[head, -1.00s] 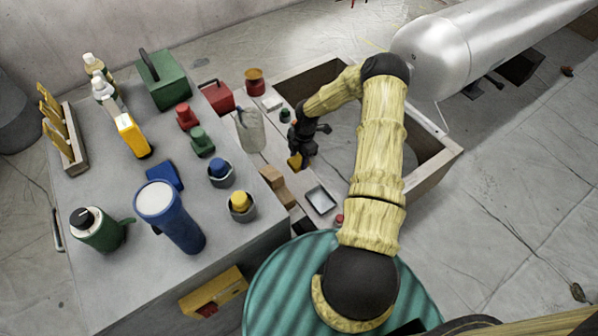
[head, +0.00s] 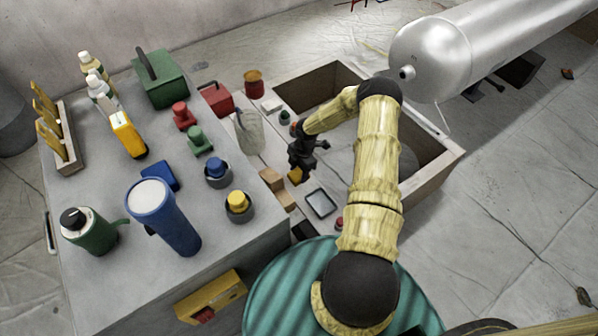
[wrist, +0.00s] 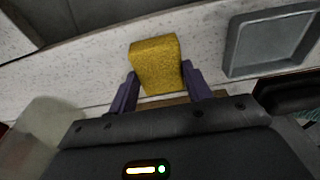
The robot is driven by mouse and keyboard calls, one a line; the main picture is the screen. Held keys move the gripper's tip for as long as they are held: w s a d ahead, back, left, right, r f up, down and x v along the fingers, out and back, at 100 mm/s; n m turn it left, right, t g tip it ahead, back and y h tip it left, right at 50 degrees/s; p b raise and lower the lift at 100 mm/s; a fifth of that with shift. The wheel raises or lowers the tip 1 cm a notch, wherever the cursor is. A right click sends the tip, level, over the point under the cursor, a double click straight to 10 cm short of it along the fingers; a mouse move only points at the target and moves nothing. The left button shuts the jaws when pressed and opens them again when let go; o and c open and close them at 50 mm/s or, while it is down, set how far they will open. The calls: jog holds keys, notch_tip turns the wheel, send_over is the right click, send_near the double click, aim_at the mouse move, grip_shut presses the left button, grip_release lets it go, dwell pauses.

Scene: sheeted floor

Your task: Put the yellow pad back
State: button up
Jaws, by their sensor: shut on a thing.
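The yellow pad (wrist: 156,62) is a small rough block held between the two purple fingers of my gripper (wrist: 160,90). In the head view my gripper (head: 297,168) hangs over the pale ledge between the grey cabinet and the open box, and the pad (head: 295,176) shows below it. I cannot tell whether the pad touches the ledge.
Wooden blocks (head: 273,180) stand close to the left of the gripper. A cloudy jug (head: 249,132) is behind them. The open box (head: 432,178) is to the right. The cabinet top (head: 105,185) carries bottles, cups, knobs and a wooden rack (head: 70,160).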

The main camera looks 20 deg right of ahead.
jog(key=o, duration=0.9)
jog(key=shift+o, duration=0.2)
notch_tip(320, 180, up, 12)
jog(key=d+p, duration=0.1)
jog(key=p, duration=0.2)
jog(key=shift+w+d, duration=0.15)
jog(key=shift+d, duration=0.25)
notch_tip(320, 180, up, 7)
jog(key=m+h, duration=0.1)
jog(key=m, duration=0.2)
send_over(296, 180)
jog(key=s+a+r+m+t, duration=0.1)
jog(key=s+a+r+m, duration=0.3)
jog(key=s+r+m, duration=0.4)
jog(key=s+a+r+m+t, duration=0.2)
jog(key=s+a+r+m, duration=0.3)
jog(key=s+r+m, duration=0.4)
notch_tip(296, 180, up, 4)
jog(key=shift+s+a+r+h, duration=0.15)
jog(key=shift+s+h, duration=0.25)
jog(key=shift+s, duration=0.15)
